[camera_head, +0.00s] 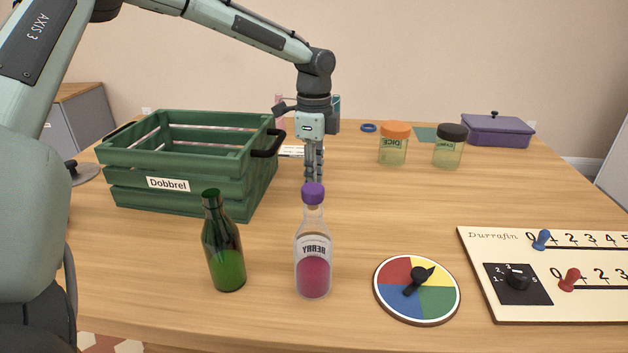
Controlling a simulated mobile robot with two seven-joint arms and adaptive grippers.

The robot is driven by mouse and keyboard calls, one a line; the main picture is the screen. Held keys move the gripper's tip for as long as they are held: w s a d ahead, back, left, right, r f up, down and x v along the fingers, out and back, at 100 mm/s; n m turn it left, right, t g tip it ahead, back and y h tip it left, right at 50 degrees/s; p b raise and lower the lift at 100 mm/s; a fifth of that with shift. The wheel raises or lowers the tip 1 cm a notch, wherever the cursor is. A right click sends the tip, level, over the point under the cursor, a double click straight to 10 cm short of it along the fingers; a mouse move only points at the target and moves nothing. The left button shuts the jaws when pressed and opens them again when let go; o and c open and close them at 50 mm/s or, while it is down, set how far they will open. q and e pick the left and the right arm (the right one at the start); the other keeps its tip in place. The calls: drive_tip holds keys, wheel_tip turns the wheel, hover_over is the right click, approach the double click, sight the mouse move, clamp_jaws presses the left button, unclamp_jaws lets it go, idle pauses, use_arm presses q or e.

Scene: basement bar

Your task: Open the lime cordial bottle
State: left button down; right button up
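No bottle in view has a label that I can read as lime. A clear bottle (313,267) with a purple cap, pink liquid and a mirrored "BERRY" label stands upright at the front middle. A green glass bottle (226,262) stands upright to its left, with no label showing; I cannot tell whether its dark top is a cap. My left gripper (314,179) points down behind the berry bottle, holding nothing visible. Its fingers look close together, seen nearly edge-on, and the bottle's cap is just below their tips in the picture. My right gripper is not in view.
A green slatted crate (168,184) labelled "Dobbrel" stands at left. A colour spinner (440,301) and a score board (484,251) lie at front right. Orange-lidded (393,151) and black-lidded (447,154) jars and a purple box (497,131) stand behind. Table centre right is clear.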

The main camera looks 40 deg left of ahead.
use_arm(q)
drive_tip(key=shift+f, duration=0.4)
drive_tip(key=shift+f, duration=0.1)
drive_tip(key=c, duration=1.7)
unclamp_jaws()
drive_tip(key=o, duration=0.4)
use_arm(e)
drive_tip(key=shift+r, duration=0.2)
use_arm(q)
wheel_tip(320, 180, up, 12)
drive_tip(key=shift+r+p, duration=0.15)
drive_tip(key=shift+p, duration=0.15)
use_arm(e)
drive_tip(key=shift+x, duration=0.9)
